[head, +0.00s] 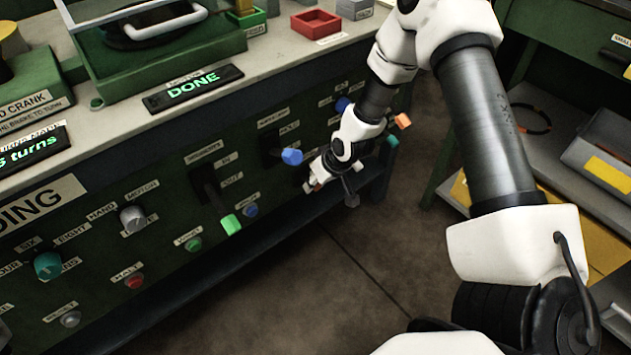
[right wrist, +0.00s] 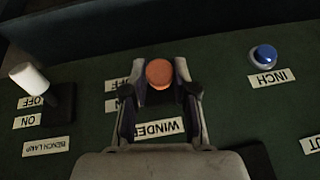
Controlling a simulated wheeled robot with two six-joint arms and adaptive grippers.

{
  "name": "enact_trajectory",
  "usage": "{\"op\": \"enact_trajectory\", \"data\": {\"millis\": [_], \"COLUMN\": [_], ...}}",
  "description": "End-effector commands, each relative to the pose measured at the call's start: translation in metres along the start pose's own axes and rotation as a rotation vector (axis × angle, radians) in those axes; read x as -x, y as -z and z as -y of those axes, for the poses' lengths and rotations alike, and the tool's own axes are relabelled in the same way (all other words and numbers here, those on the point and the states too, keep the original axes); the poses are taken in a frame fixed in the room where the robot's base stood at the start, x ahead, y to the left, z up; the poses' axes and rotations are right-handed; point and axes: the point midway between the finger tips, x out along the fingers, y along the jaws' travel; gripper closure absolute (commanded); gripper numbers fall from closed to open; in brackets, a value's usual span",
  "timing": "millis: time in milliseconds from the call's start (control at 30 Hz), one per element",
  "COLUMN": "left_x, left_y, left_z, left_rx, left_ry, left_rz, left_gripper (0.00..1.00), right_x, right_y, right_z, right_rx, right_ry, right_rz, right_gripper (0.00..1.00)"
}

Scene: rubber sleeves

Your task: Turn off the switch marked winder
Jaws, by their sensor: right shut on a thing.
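In the right wrist view the panel's labels appear upside down. The WINDER label (right wrist: 160,129) lies below a switch with an orange tip (right wrist: 159,73). My right gripper (right wrist: 160,88) is shut on this switch, a finger on each side of the tip. Two small labels left of the switch (right wrist: 114,96) are partly covered; the farther one seems to read OFF. The tip appears near that label's level, but I cannot tell the lever's setting. In the head view my right gripper (head: 318,180) is at the panel and hides the switch. My left gripper is out of view.
In the right wrist view a white-tipped BENCH LAMP switch (right wrist: 28,77) stands left, a blue INCH button (right wrist: 263,55) right. In the head view a blue-tipped lever (head: 292,156) and green-tipped lever (head: 231,225) project left of my gripper. The floor (head: 330,270) before the panel is clear.

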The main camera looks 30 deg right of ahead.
Motion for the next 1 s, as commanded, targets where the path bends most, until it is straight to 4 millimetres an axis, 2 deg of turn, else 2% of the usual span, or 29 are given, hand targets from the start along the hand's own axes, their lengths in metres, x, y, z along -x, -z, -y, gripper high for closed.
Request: {"op": "enact_trajectory", "data": {"millis": [267, 700, 1000], "left_x": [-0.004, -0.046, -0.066], "left_y": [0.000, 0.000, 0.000], "left_z": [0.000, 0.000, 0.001], "left_rx": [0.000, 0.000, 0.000], "left_ry": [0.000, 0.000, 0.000], "left_rz": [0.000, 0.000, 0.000], "left_gripper": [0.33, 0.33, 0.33], "right_x": [-0.008, -0.029, -0.034], "right_y": [-0.009, -0.021, -0.022], "right_z": [-0.002, -0.006, -0.006], "right_rx": [0.014, 0.056, 0.074], "right_ry": [0.016, 0.051, 0.066], "right_rz": [-0.141, -0.483, -0.629], "right_gripper": [1.00, 1.00, 1.00]}}
